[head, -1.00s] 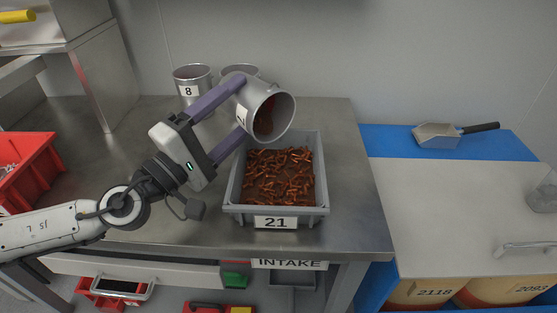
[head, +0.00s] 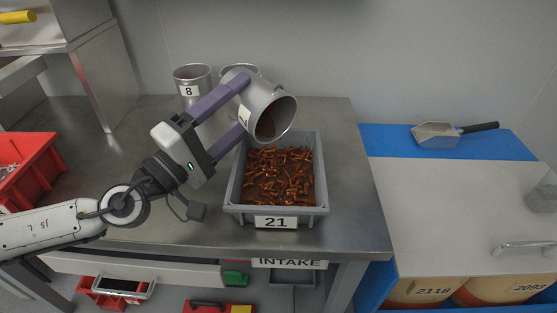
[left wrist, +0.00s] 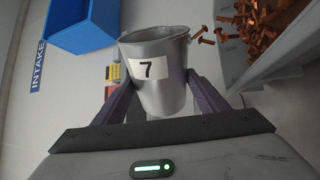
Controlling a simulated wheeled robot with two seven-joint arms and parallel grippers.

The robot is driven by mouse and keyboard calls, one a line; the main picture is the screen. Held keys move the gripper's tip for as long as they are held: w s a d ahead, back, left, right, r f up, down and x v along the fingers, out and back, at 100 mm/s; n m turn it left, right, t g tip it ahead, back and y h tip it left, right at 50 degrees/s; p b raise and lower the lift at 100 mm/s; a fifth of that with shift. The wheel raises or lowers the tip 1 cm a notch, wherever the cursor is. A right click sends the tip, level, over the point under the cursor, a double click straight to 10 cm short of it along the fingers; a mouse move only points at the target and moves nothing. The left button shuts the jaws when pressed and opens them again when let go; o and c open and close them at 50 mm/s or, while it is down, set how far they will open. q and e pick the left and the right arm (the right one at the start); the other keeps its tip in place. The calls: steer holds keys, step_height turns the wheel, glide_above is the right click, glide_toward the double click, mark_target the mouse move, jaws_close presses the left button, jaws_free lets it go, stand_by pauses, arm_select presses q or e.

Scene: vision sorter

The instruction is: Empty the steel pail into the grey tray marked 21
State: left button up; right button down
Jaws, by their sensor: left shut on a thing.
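The steel pail (head: 258,98) is tipped on its side above the back of the grey tray (head: 312,212) marked 21, its mouth facing right and down. My left gripper (head: 243,104) is shut on the pail's sides. The left wrist view shows the pail (left wrist: 160,92), marked 7, between the fingers. There, several copper-coloured screws (left wrist: 203,32) are at its mouth, beside the tray wall (left wrist: 238,58). In the head view the pail's inside looks mostly bare and dark. Many screws (head: 280,178) cover the tray floor. My right gripper is out of view.
A pail marked 8 (head: 188,85) and another pail (head: 238,70) stand behind on the steel bench. A red bin (head: 38,165) is at the left. A scoop (head: 440,134) lies on the blue surface at the right. The bench right of the tray is clear.

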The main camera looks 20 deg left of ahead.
arm_select(q)
steer(key=shift+s+d+f+m, duration=0.1)
steer(key=shift+d+m, duration=0.05)
steer(key=shift+m, duration=0.35)
steer(key=shift+s+d+f+m+h, duration=0.15)
steer(key=shift+m+h, duration=0.15)
steer(key=shift+m, duration=0.3)
steer(key=shift+d+m+h, duration=0.25)
steer(key=shift+m+h, duration=0.15)
steer(key=shift+m, duration=0.2)
stand_by(0.3)
